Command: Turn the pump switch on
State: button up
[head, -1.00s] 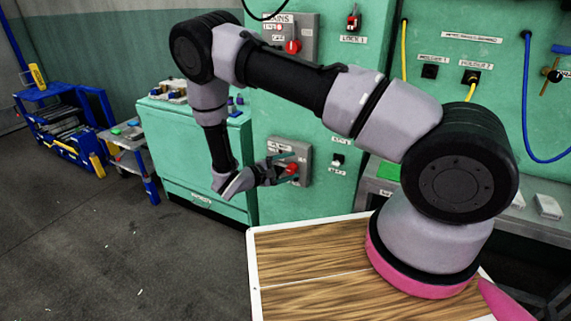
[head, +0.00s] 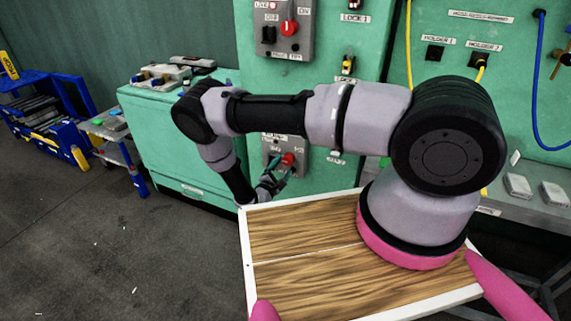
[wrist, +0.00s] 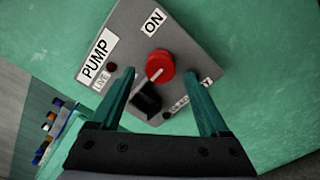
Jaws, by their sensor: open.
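The pump switch box is grey (wrist: 195,45), fixed to a green panel, with PUMP and ON labels in the wrist view. Below the knob is a black part (wrist: 147,98). My gripper (wrist: 160,73) is open, its two teal fingers pointing at the box. The knob appears between and slightly beyond the fingertips; I cannot tell whether they touch it. In the head view, my gripper (head: 279,167) is at the front of the box, by the red knob (head: 288,159), partly covering the box.
A similar grey box (head: 300,48) with a red knob (head: 289,28) is higher on the panel. My arm spans above the wooden top (head: 300,285). A green cabinet (head: 165,150) and a blue-legged cart (head: 133,160) stand left. Open floor lies at the lower left.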

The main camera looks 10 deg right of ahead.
jog(key=shift+x, duration=1.5)
grip_shut()
dwell(0.4)
